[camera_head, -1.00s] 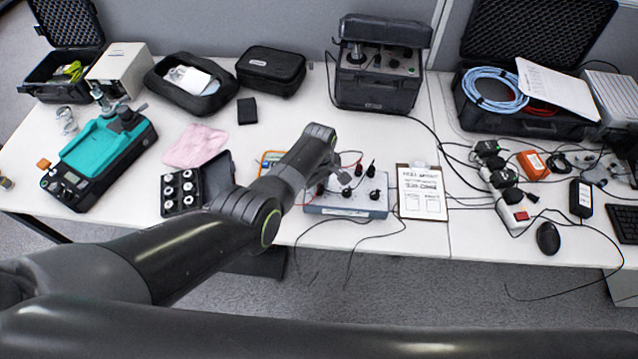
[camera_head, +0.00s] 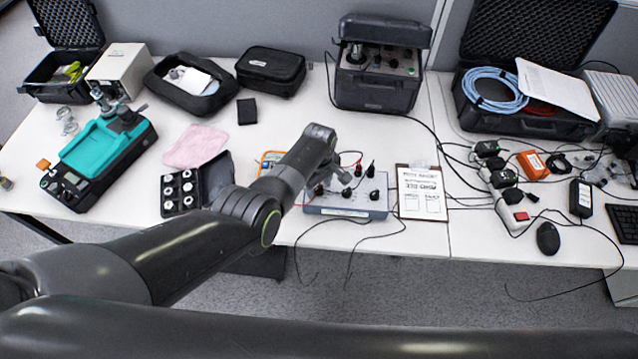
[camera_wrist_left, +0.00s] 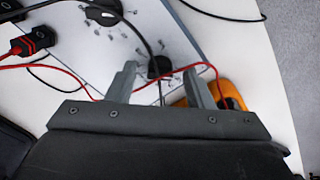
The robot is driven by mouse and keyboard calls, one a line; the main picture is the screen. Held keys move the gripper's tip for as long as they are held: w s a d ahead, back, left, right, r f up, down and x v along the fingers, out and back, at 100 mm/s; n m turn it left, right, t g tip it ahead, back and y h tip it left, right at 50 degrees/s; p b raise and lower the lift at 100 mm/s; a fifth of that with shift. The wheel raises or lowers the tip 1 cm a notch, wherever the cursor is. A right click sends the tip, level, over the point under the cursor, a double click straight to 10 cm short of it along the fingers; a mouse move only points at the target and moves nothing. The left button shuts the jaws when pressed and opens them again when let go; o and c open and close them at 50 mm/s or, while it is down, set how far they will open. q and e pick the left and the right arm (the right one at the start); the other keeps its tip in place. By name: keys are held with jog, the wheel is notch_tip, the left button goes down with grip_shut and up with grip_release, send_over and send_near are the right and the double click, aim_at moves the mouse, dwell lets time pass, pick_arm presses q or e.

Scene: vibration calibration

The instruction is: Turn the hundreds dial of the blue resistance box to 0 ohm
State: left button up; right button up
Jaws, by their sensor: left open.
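The resistance box (camera_head: 345,211), pale blue-grey with black knobs and terminals on top, lies near the table's front edge. My left gripper (camera_head: 343,177) reaches over its top from the left, partly hiding the panel. In the left wrist view the open fingers (camera_wrist_left: 160,82) point at the box panel (camera_wrist_left: 130,47), and a small black knob (camera_wrist_left: 160,66) shows between their tips. I cannot tell whether they touch it. A larger black dial (camera_wrist_left: 103,11) sits farther off at the top. I cannot read the dial markings. My right gripper is not seen.
An orange meter (camera_wrist_left: 232,92) lies beside the box. A clipboard (camera_head: 422,207) lies right of it, and an open black weight case (camera_head: 181,192) stands to the left.

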aim_at(319, 187)
pick_arm(q)
jog(key=shift+r, duration=0.1)
notch_tip(319, 187, up, 6)
jog(key=shift+r+p, duration=0.2)
jog(key=shift+p, duration=0.9)
notch_tip(319, 187, up, 11)
jog(key=shift+b, duration=0.35)
jog(key=shift+f, duration=0.1)
